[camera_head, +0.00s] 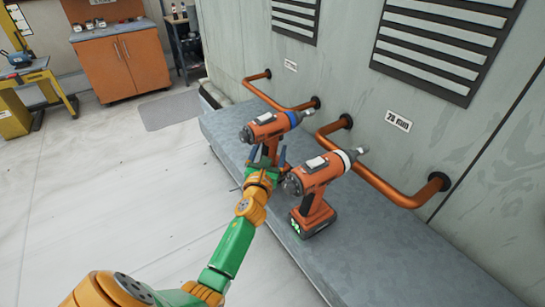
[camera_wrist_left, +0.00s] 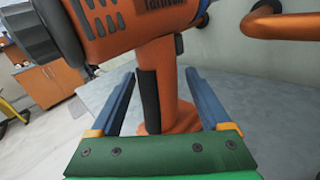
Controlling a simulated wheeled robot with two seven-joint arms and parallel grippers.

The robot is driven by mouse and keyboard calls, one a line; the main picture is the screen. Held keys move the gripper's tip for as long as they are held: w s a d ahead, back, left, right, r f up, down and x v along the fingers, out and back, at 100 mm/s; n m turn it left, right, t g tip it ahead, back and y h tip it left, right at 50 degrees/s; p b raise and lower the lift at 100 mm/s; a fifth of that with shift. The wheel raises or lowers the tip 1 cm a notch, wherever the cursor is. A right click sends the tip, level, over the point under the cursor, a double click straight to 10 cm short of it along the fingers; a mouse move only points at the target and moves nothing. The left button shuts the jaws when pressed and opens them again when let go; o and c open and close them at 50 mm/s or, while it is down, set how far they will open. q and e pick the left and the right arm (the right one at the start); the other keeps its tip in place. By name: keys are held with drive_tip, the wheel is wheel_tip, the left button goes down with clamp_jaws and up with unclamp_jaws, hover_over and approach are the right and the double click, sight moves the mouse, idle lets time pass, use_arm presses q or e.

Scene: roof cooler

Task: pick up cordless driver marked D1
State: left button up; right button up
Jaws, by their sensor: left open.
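An orange cordless driver with a blue collar (camera_head: 266,128) stands upright on the grey ledge (camera_head: 400,275). My left gripper (camera_head: 268,160) is at its handle. In the left wrist view, the two blue fingers of the open gripper (camera_wrist_left: 160,78) lie on either side of the orange and black handle (camera_wrist_left: 166,75), with gaps showing. A second orange driver with a white collar (camera_head: 318,170) stands nearer, to the right of the gripper. I cannot read a D1 mark on either driver. My right gripper is not in view.
Copper pipes (camera_head: 375,180) run along the grey wall behind the drivers. A label reading 28 mm (camera_head: 398,121) is on the wall. An orange cabinet (camera_head: 122,62) and a yellow stand (camera_head: 15,115) are at the far left. The ledge's near right part is clear.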

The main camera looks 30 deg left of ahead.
use_arm(q)
drive_tip(key=shift+s, duration=0.15)
clamp_jaws()
idle(1.1)
drive_tip(key=shift+r, duration=0.2)
